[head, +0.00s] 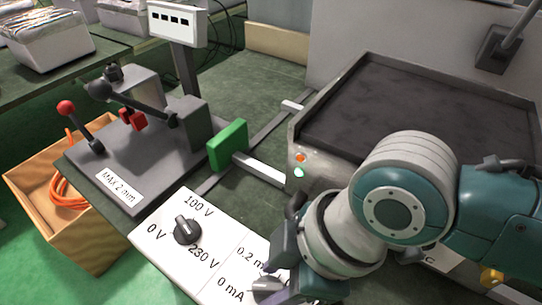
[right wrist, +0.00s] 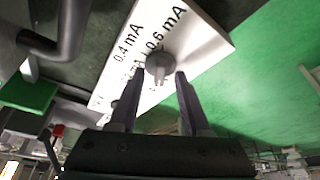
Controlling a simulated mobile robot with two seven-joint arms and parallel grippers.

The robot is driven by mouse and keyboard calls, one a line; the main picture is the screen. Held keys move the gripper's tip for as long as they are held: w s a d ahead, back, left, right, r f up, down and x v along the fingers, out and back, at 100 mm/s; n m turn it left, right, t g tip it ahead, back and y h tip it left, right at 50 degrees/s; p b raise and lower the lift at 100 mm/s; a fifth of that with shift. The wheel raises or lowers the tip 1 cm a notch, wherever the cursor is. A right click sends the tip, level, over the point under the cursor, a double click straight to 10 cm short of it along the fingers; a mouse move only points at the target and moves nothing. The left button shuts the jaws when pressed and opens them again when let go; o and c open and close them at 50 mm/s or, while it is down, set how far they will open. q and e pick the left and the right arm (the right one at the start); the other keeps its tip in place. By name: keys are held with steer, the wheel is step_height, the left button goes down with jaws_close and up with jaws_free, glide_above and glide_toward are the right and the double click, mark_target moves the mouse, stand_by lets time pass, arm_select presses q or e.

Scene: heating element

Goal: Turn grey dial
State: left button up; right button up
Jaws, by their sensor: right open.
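The grey dial (head: 268,285) sits on a white panel (head: 165,240) with "0 mA" and "0.2 mA" markings in the head view, partly hidden by my right gripper. In the right wrist view, the grey dial (right wrist: 158,67) lies between the two fingertips of my right gripper (right wrist: 159,78), near the "0.4 mA" and "0.6 mA" markings. The fingers are open, one on each side of the dial. I cannot tell whether they touch it. My left gripper is not in view.
A black dial (head: 187,230) with voltage markings is on the same panel, left of the grey one. A lever device (head: 135,140) with a red knob stands behind it. A green block (head: 228,146) and a large dark-topped machine (head: 415,110) are farther back.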

steer(key=shift+c, duration=0.3)
jaws_close()
stand_by(0.4)
